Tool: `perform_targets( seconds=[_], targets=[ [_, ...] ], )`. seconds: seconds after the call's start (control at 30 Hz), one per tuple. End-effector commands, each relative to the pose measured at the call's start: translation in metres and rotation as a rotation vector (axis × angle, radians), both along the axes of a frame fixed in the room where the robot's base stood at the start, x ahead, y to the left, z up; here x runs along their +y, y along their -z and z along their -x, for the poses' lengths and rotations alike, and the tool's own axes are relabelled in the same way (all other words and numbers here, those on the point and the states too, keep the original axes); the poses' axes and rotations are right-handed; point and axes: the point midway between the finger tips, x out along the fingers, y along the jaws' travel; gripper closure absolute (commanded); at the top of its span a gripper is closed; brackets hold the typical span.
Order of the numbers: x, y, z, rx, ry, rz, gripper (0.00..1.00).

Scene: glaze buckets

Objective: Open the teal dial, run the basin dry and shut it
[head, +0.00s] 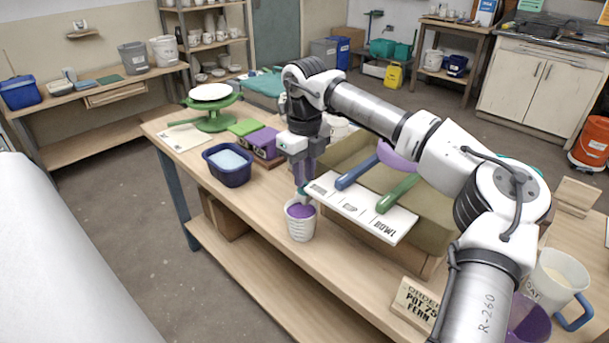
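My gripper (302,180) points down at the front edge of the workbench, left of the white board. A small teal piece (304,194) shows at its fingertips, possibly the dial; the fingers cover most of it. I cannot tell whether they are shut on it. A white ribbed cup (300,229) stands upright just below, with purple in its mouth. No flowing stream can be made out. A large tan trough (345,157), possibly the basin, stands behind the board; my arm hides part of it, and its inside level cannot be seen.
A white board marked BOWL (357,213) carries a blue bar (357,172) and a green bar (397,193). A dark blue tub (228,176) holds pale blue liquid at left. An order sign (415,302) and an OAT pitcher (553,283) stand at right. Bench is clear around the cup.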

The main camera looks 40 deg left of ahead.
Motion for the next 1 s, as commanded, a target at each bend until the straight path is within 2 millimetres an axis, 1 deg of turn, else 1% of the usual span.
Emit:
perform_targets(
  seconds=[0.17,0.3,0.5,0.6,0.7,1.0],
  targets=[
    [0.000,-0.035,0.000,-0.004,0.001,-0.002,0.80],
    [0.001,-0.069,0.000,-0.005,0.001,-0.004,0.80],
    [0.000,-0.108,0.000,-0.004,0.001,-0.003,0.80],
    [0.000,-0.120,0.000,-0.002,0.001,-0.001,0.80],
    [0.000,-0.127,0.000,-0.002,0.001,-0.001,0.80],
    [0.000,-0.129,0.000,-0.001,0.000,-0.001,0.80]
  ],
)
